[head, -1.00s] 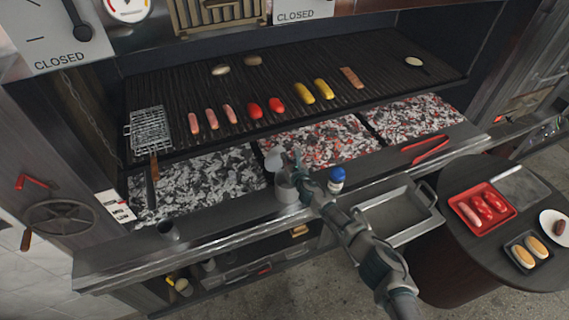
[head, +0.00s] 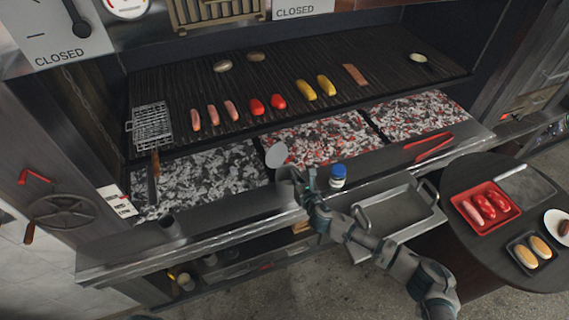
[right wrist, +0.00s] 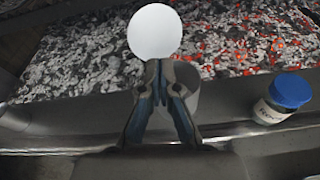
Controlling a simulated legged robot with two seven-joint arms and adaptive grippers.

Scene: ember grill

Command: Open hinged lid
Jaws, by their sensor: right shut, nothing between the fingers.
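A pale round lid (head: 276,155) stands raised at the back left of a small grey cup on the grill's front ledge. My right gripper covers most of the cup in the head view. In the right wrist view the lid (right wrist: 155,31) shows as a full white disc, just beyond the fingertips. Part of the grey cup (right wrist: 187,82) shows behind the fingers. My right gripper (head: 284,174) is shut and empty, its fingertips (right wrist: 163,65) close to the lid's lower edge; whether they touch it I cannot tell. My left gripper is not in view.
A blue-capped jar (head: 338,177) stands right of the gripper. A metal tray (head: 395,218) and red tongs (head: 432,147) are further right. Coal beds (head: 205,180) lie behind the ledge (head: 225,214).

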